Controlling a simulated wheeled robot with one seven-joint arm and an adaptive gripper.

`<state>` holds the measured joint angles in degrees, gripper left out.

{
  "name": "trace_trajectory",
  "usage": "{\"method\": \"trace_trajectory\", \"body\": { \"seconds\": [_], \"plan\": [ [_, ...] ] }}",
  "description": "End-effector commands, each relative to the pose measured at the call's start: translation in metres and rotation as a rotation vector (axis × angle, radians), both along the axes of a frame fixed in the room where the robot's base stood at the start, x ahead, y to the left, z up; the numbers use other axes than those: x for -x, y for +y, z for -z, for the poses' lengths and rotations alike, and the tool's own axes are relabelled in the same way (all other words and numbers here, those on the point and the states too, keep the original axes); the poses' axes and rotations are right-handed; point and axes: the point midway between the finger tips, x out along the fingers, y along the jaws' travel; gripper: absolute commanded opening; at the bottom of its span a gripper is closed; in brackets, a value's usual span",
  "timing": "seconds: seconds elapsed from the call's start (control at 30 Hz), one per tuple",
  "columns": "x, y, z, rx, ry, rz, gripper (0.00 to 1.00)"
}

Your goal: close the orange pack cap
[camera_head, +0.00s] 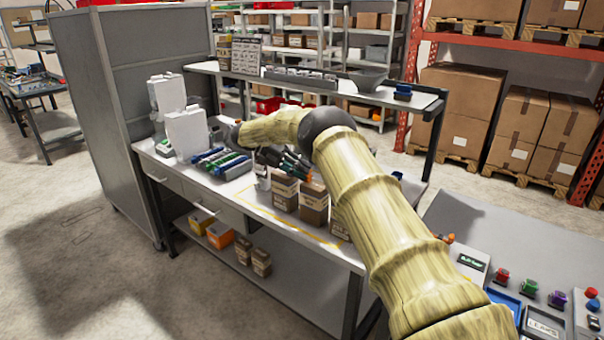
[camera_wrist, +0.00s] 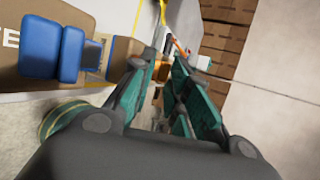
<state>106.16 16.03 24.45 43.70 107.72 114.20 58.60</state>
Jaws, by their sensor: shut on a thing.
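My gripper (camera_head: 278,158) is at the workbench, just above several brown cartons (camera_head: 285,192). In the wrist view its teal-padded fingers (camera_wrist: 160,82) are close together around a small orange part (camera_wrist: 162,70), which seems to be the orange pack cap. The fingers hide most of it, and I cannot tell whether it is closed.
Yellow and orange boxes (camera_head: 219,235) lie on the lower shelf. Coloured knobs (camera_head: 528,287) sit on a bench at right.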

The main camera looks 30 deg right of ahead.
Motion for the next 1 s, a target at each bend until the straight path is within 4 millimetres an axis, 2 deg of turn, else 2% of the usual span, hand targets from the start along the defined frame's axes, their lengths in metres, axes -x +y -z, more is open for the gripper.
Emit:
{"method": "trace_trajectory", "body": {
  "seconds": [0.5, 0.53, 0.6, 0.87, 0.93, 1.0],
  "plan": [
    [-0.0008, 0.0003, -0.0001, 0.007, 0.015, -0.001, 0.00],
    [-0.0007, 0.0004, -0.0001, 0.007, 0.015, -0.001, 0.21],
    [-0.0008, 0.0003, -0.0001, 0.007, 0.015, -0.001, 0.33],
    [-0.0007, 0.0003, 0.0005, 0.007, 0.015, -0.001, 0.33],
    [-0.0007, 0.0003, 0.0002, 0.007, 0.015, -0.001, 0.43],
    [-0.0007, 0.0002, -0.0017, 0.007, 0.015, -0.001, 0.43]
  ]
}}
